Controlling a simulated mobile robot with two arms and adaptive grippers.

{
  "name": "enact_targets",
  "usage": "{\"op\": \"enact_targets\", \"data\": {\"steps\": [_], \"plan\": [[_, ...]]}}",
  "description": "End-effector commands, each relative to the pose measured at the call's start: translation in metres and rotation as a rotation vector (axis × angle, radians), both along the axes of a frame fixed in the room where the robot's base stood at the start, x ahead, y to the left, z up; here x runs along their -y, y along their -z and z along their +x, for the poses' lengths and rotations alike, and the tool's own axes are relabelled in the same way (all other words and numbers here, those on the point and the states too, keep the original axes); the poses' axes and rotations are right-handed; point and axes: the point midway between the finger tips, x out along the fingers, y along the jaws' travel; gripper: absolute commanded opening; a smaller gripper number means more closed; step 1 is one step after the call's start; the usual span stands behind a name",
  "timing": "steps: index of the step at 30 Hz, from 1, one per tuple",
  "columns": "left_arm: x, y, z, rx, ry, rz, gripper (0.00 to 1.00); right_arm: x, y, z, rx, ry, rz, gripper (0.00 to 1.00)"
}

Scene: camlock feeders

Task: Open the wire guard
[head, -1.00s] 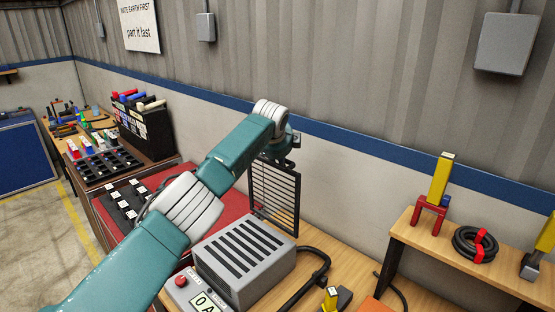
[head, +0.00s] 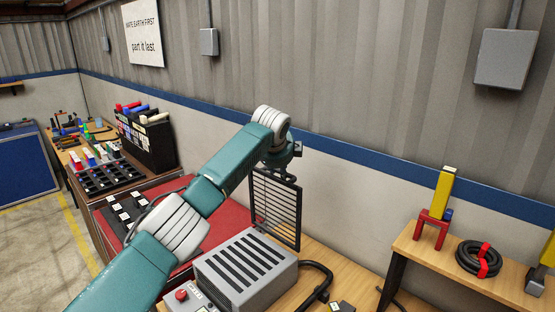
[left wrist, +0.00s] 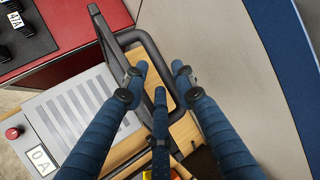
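The wire guard (head: 275,207) is a dark frame with thin horizontal bars. It stands upright behind the grey slotted box (head: 245,266). In the left wrist view the guard (left wrist: 106,42) shows nearly edge-on at the upper left. The fingertips are right of the guard, over a black tube; contact cannot be told. My right gripper is out of view.
A black curved tube (head: 323,277) runs beside the box on the wooden bench. A red button (head: 181,295) is at the box's front. The wall is close behind. A shelf (head: 430,254) stands at the right.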

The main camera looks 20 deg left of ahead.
Motion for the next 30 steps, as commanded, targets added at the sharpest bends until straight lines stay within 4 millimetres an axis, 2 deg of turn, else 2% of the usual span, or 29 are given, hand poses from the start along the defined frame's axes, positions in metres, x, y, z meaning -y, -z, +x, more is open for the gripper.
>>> {"op": "enact_targets", "data": {"steps": [7, 12, 18, 30], "plan": [[0.007, -0.041, -0.031, 0.007, 0.001, 0.000, 0.27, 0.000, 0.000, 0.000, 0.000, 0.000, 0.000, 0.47], [0.011, -0.061, -0.047, 0.006, 0.000, 0.000, 0.27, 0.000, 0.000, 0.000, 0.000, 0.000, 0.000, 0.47], [0.013, -0.069, -0.055, 0.005, 0.000, 0.001, 0.27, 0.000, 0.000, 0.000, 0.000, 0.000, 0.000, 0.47], [0.013, -0.069, -0.055, 0.005, 0.000, 0.000, 0.27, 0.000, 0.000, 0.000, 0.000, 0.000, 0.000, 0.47]]}}
